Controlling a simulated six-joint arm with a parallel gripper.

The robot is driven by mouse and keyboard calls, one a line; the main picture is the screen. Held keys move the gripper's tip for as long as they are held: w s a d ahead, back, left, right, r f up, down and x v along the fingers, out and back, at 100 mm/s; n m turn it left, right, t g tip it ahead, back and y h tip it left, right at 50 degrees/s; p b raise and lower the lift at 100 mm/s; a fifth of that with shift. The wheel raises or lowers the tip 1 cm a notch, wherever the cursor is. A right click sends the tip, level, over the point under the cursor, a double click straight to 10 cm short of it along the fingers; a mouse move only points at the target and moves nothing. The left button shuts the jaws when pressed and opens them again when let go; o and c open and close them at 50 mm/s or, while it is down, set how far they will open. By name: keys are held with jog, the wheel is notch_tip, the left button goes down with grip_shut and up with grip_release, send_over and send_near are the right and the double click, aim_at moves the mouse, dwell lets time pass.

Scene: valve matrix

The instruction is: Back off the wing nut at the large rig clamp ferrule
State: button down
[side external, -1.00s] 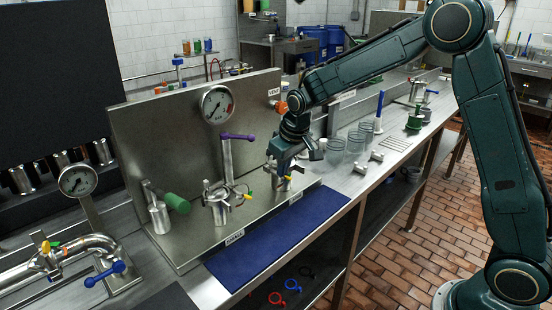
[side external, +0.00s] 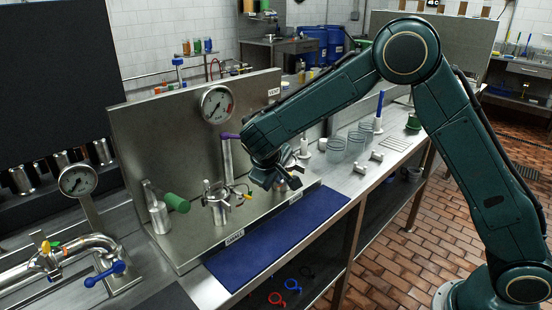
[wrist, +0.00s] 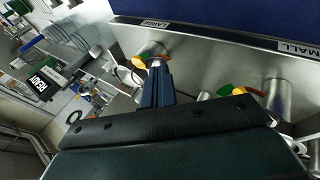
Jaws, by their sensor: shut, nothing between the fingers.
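In the wrist view, the large rig clamp ferrule (wrist: 150,50) is a metal cylinder beside the LARGE label. A yellow wing nut (wrist: 138,62) shows at its side, with orange and green parts close by. My gripper (wrist: 158,68) is shut and empty, its fingertips right beside the wing nut; I cannot tell whether they touch it. In the side view, my gripper (side external: 292,182) is low at the right end of the rig and hides the large ferrule and its wing nut.
The small ferrule (side external: 218,210) stands to the left with its own yellow nut (side external: 248,196). A purple-handled valve (side external: 228,142) and gauge (side external: 216,104) stand close to my wrist. The steel back panel (side external: 150,150) rises behind. The blue mat (side external: 275,235) in front is clear.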

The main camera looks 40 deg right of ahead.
jog(key=shift+a+f, duration=0.25)
jog(key=shift+f, duration=0.1)
jog(key=shift+d, duration=0.2)
dwell(0.6)
jog(key=shift+d, duration=0.65)
jog(key=shift+a+r, duration=0.1)
jog(key=shift+r, duration=0.05)
jog(key=s+a+r, duration=0.3)
jog(key=a+r, duration=0.5)
jog(key=a, duration=0.2)
jog(key=shift+a, duration=0.3)
jog(key=shift+r, duration=0.15)
